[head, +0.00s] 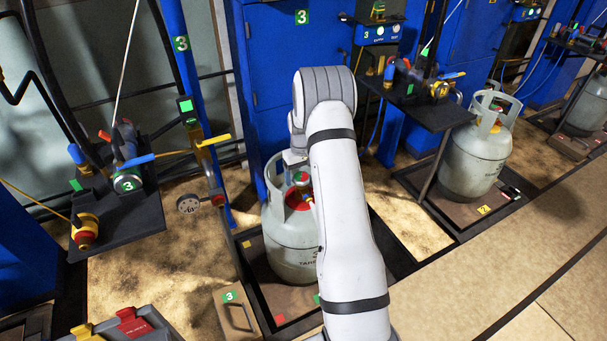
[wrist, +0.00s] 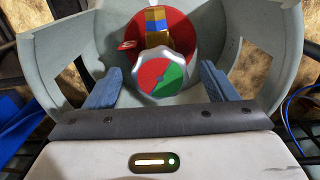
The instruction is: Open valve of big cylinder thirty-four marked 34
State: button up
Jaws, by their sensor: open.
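A big grey gas cylinder (head: 288,250) stands under my arm. Its lettering is mostly covered by the arm, so I cannot read the full number. In the wrist view its collar (wrist: 50,60) surrounds a red disc (wrist: 183,38), a brass valve body (wrist: 156,20) and a round valve knob (wrist: 160,80) with a silver rim and a red and green face. My gripper (wrist: 160,69) is open, with one blue-grey finger on each side of the knob. Gaps show between the fingers and the knob, and nothing is held. The head view hides the fingers.
The collar wall rises close around the fingers. A second grey cylinder (head: 473,155) stands at the right beside a dark shelf (head: 425,110). A valve panel (head: 140,205) is at the left. A blue cabinet (head: 285,70) stands behind. A red-and-yellow-handled box (head: 125,325) is at the front left.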

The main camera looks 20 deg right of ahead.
aim_at(302, 177)
jog(key=shift+r, duration=0.1)
notch_tip(302, 177, up, 8)
jog(key=shift+f+p, duration=0.2)
jog(key=shift+p, duration=0.5)
